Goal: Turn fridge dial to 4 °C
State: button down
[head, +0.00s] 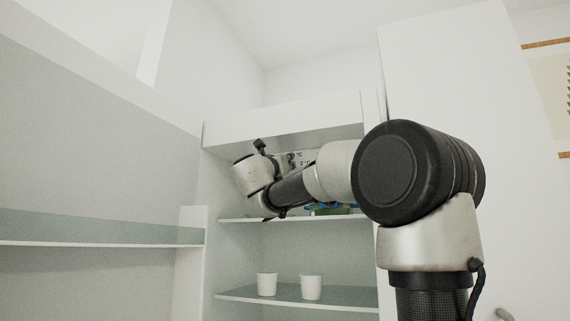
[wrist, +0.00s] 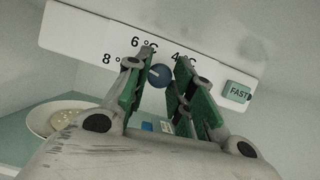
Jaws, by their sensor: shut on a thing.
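The fridge dial (wrist: 161,81) is a round dark blue knob with a short pale mark on its left part. It sits on a white control panel (wrist: 85,30) with 8 °, 6 °C and 4 °C printed around it. The 4 °C label (wrist: 182,57) is partly covered by a finger. My gripper (wrist: 158,70) has one finger on each side of the dial and is shut on it. In the head view a little of the panel (head: 298,155) shows; my arm hides the dial and fingertips.
A green FAST button (wrist: 238,91) is right of the dial. A pale bowl (wrist: 40,116) stands below left. In the head view, two white cups (head: 267,284) (head: 311,288) stand on the lower shelf (head: 345,301). Blue and green items (head: 328,210) lie on the upper shelf, partly hidden.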

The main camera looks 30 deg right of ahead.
jog(key=shift+w+a+r+m+g, duration=0.1)
jog(key=shift+m+g, duration=1.5)
jog(key=shift+m, duration=2.25)
jog(key=shift+w+a+r+m+g, duration=0.1)
jog(key=shift+m+g, duration=1.5)
jog(key=shift+m, duration=2.3)
jog(key=shift+w+a+m+g, duration=0.1)
jog(key=shift+m+g, duration=1.5)
jog(key=shift+m, duration=2.25)
jog(key=c, duration=1.2)
grip_release()
